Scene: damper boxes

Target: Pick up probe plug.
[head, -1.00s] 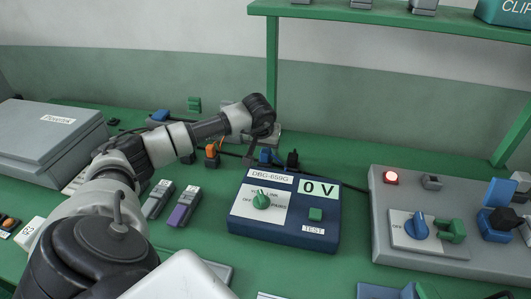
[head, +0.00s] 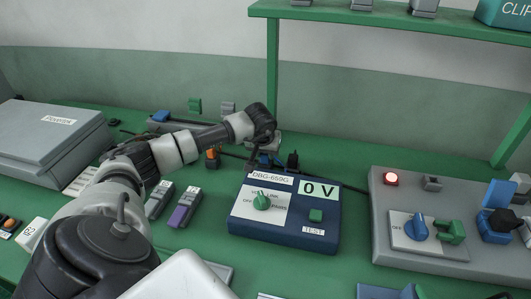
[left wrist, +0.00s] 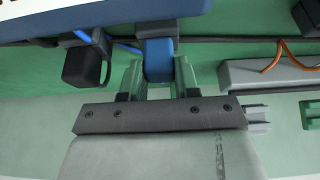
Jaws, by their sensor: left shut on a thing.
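A blue plug (head: 264,158) stands behind the blue DBG-659G meter, partly hidden by my left arm's end and the meter. In the left wrist view the blue plug (left wrist: 158,62) sits between the two green fingers of my left gripper (left wrist: 158,75). The gripper is shut on it, one finger touching each side. In the head view my left gripper (head: 254,160) reaches down behind the meter, its fingertips hard to make out. I cannot tell whether the plug is still seated. My right gripper is not in view.
The meter (head: 284,240) reads 0 V, close in front of the plug. A black plug (head: 292,159) stands close to the right; it also shows in the left wrist view (left wrist: 82,68). An orange-topped part (head: 211,154) is to the left. A grey panel (head: 440,260) is at right.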

